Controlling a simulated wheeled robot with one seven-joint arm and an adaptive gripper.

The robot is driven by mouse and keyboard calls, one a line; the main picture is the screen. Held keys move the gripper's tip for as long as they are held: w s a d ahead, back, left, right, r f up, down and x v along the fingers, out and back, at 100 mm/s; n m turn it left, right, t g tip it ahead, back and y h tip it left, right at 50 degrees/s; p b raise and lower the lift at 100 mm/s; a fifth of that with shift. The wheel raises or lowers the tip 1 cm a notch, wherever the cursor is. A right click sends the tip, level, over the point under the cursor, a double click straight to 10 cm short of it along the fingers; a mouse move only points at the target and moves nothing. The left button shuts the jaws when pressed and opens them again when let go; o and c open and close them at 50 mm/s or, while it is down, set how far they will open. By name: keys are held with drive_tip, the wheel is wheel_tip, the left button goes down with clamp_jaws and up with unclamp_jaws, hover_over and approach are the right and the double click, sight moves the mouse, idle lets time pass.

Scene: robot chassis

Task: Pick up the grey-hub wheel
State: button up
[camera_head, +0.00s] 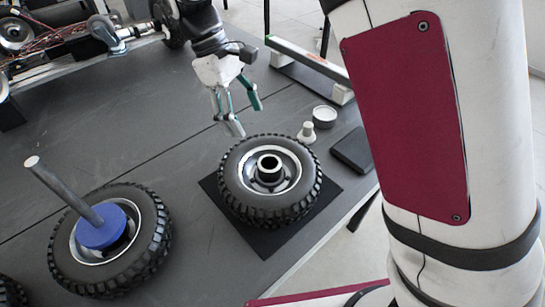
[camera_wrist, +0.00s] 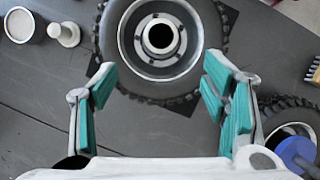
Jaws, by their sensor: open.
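The grey-hub wheel (camera_head: 270,180) lies flat on a black square mat (camera_head: 262,240) at the table's near right. It has a knobbly black tyre, a grey rim and a dark hub with a pale ring. In the wrist view the wheel (camera_wrist: 160,72) is at the top centre, beyond the fingertips. My gripper (camera_head: 245,116) is above the table, behind the wheel and apart from it. In the wrist view its teal-padded fingers (camera_wrist: 158,82) are spread wide with nothing between them.
A blue-hub wheel (camera_head: 145,250) with a grey rod (camera_head: 65,190) lies at the left. A white peg (camera_head: 306,133), a round tin (camera_head: 324,116) and a dark flat box (camera_head: 354,150) are right of the grey-hub wheel. A chassis (camera_head: 60,70) stands at the back left. Table between is clear.

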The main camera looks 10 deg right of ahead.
sight(268, 161)
drive_tip(key=x, duration=1.3)
drive_tip(key=shift+s+d+f, duration=0.2)
drive_tip(key=shift+f, duration=0.1)
drive_tip(key=shift+r, duration=0.1)
clamp_jaws()
